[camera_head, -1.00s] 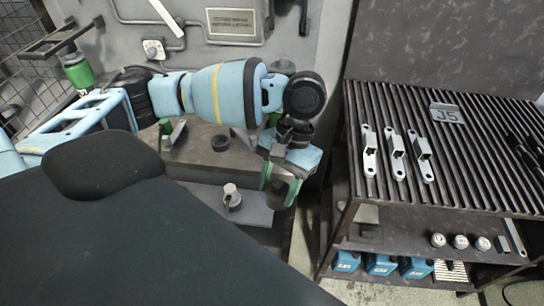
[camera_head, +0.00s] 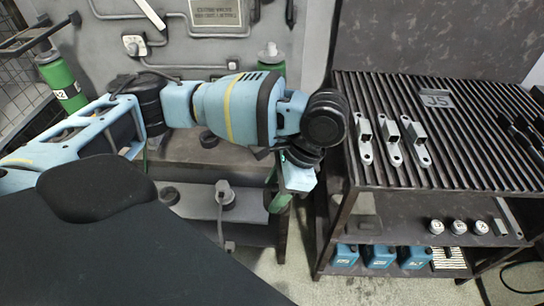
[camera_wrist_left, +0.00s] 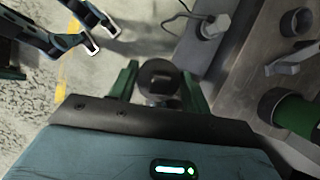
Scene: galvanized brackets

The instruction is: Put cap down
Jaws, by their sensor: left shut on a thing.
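My left gripper (camera_head: 279,201) hangs in front of the bench in the head view, its green fingers pointing down. The left wrist view shows its fingers (camera_wrist_left: 158,90) shut on a dark round cap (camera_wrist_left: 160,73) with a flat slot-like face. A dark ring-like cap (camera_head: 208,139) lies on the bench top, and another dark round piece (camera_head: 168,195) is on the lower shelf. A two-jawed gripper with pale tips, seemingly my right one (camera_wrist_left: 100,36), shows at upper left in the wrist view, its tips apart.
A grey plug with a cable (camera_head: 225,194) stands on the lower shelf (camera_head: 190,206) left of my gripper. The bench (camera_head: 175,150) is behind it. A slatted rack (camera_head: 460,150) with galvanized brackets (camera_head: 391,142) stands right; blue cans (camera_head: 380,256) sit below. Floor shows between.

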